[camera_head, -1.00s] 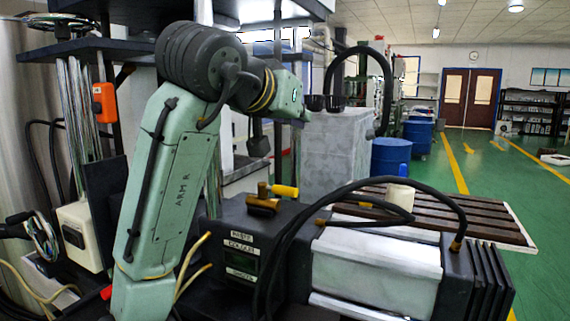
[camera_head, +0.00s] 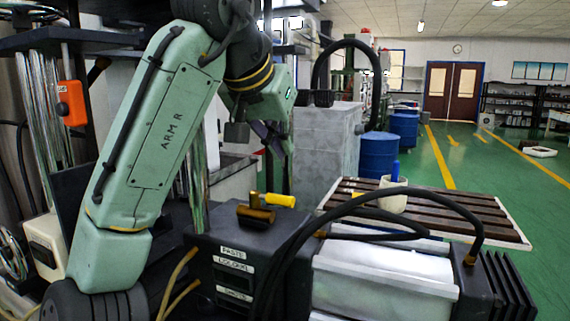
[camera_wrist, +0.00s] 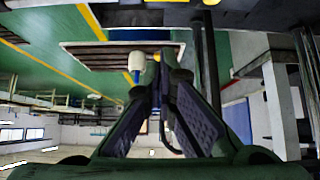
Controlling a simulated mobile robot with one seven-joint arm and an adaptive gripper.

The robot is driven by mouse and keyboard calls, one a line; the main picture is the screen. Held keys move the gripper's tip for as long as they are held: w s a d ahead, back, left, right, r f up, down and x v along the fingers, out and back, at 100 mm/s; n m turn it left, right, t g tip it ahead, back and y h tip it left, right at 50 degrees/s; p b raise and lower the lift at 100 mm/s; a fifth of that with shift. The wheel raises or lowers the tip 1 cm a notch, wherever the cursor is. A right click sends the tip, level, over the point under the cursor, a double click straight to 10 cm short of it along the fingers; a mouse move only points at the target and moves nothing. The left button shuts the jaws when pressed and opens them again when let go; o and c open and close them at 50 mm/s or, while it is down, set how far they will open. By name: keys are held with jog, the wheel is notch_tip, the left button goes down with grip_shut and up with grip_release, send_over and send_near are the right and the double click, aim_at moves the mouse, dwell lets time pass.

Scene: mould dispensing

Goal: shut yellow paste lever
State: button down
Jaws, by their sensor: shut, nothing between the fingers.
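The yellow paste lever (camera_head: 280,200) sticks out to the right from a brass valve (camera_head: 256,213). The valve sits on top of a dark box (camera_head: 226,240) with labels reading "PASTE" and "COLOUR". The lever lies about level. My gripper (camera_head: 284,152) hangs behind and above the lever in the head view, apart from it, pointing down. In the wrist view my gripper (camera_wrist: 160,62) shows its two dark fingers meeting near their tips, with nothing between them. I cannot clearly make out the lever in the wrist view.
A slatted rack (camera_head: 450,212) holds a white pot (camera_head: 393,196) with a blue part. A black hose (camera_head: 400,193) arches over the machine's pale block (camera_head: 385,275). A grey block (camera_head: 325,150) and blue drums (camera_head: 379,155) stand behind. Green floor is open at the right.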

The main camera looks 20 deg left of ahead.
aim_at(273, 202)
jog(key=p+x, duration=0.2)
jog(key=x, duration=0.7)
jog(key=shift+a, duration=0.1)
jog(key=s, duration=0.1)
jog(key=s+p, duration=0.1)
jog(key=s, duration=0.1)
jog(key=shift+s+f, duration=0.15)
jog(key=shift+f, duration=0.2)
jog(key=shift+s+f, duration=0.15)
